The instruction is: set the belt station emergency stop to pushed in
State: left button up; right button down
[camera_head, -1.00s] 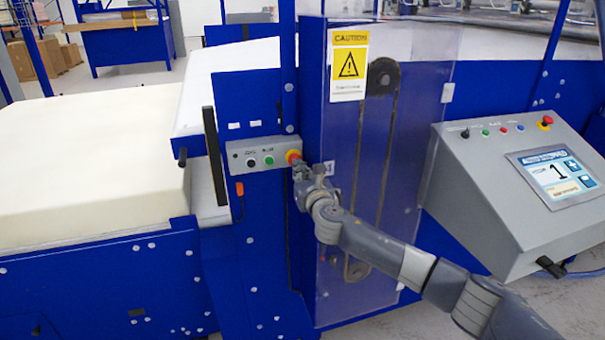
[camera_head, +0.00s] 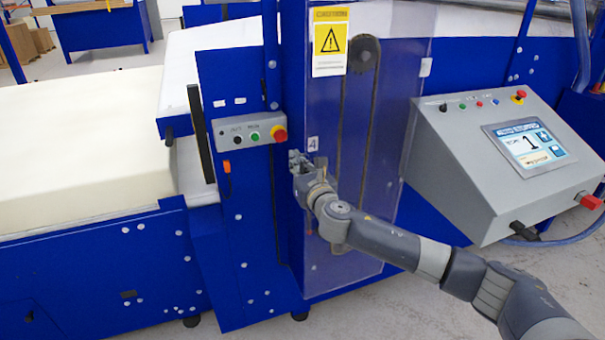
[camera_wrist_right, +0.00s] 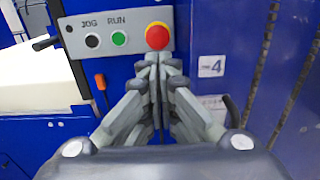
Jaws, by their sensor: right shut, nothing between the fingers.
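The belt station emergency stop (camera_head: 279,134) is a red mushroom button with a yellow collar at the right end of a small grey control box (camera_head: 234,132) on the blue frame. In the right wrist view the red button (camera_wrist_right: 158,36) appears just beyond the fingertips. My right gripper (camera_head: 296,158) is shut and empty, a little below and right of the button in the head view. In the right wrist view its closed fingers (camera_wrist_right: 158,62) point toward the button. I cannot tell how far in the button sits. My left gripper is not in view.
A black JOG button (camera_wrist_right: 92,40) and a green RUN button (camera_wrist_right: 119,38) share the box. A clear guard panel (camera_head: 400,110) stands right of it. A grey console (camera_head: 470,200) with its own red stop (camera_head: 519,96) is farther right. A foam block (camera_head: 80,160) lies left.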

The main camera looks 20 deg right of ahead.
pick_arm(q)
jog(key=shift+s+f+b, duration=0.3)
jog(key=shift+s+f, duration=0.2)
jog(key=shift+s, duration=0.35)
pick_arm(e)
jog(key=s, duration=0.5)
jog(key=shift+a+r, duration=0.1)
jog(key=shift+r, duration=0.1)
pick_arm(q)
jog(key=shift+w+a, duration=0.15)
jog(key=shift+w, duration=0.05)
pick_arm(e)
jog(key=shift+w, duration=0.1)
